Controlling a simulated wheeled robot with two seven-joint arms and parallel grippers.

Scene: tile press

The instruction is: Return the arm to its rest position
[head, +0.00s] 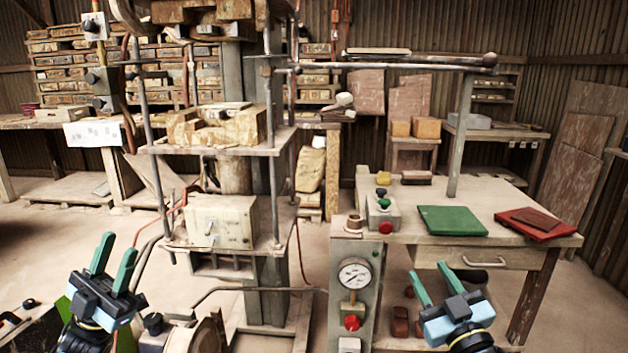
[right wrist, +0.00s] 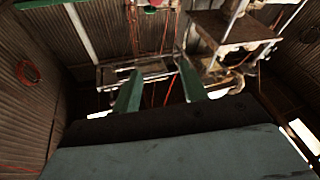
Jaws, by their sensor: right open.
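My left gripper (head: 119,244) is at the lower left of the head view, in front of the press. Its two green fingers point up and stand apart, with nothing between them. My right gripper (head: 427,268) is at the lower right, in front of the workbench (head: 486,196). Its green fingers are apart and empty, pointing up. In the right wrist view both fingers of the right gripper (right wrist: 159,67) show, with a clear gap and no object between them.
The press (head: 272,160) stands left of centre, with a gauge panel (head: 355,300) beside the bench. A green plate (head: 452,220), a red tray (head: 527,229) and a button box (head: 383,213) lie on the bench. A drawer handle (head: 484,262) juts out under its top.

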